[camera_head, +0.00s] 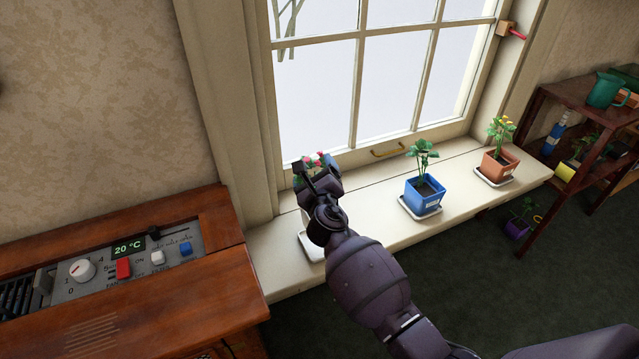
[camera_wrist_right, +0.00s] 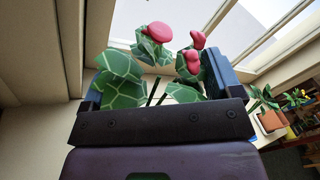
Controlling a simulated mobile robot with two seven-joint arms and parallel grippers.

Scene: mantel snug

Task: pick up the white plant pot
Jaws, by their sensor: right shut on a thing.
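My right gripper (camera_head: 316,180) is at the left end of the windowsill and covers nearly all of the pot it grips. Above it shows a leafy plant with pink-red flowers (camera_head: 309,163). In the right wrist view the same plant (camera_wrist_right: 125,80) stands between the two fingers, with the right gripper (camera_wrist_right: 155,85) shut around the pot below its leaves. A white saucer (camera_head: 310,247) lies on the sill, partly behind my arm. My left gripper is out of view.
On the sill (camera_head: 375,195) stand a blue pot (camera_head: 424,196) and a terracotta pot (camera_head: 497,166), each with a plant on a saucer. A wooden cabinet with a control panel (camera_head: 130,262) is at left. A wooden shelf (camera_head: 565,95) is at right. The window is behind the sill.

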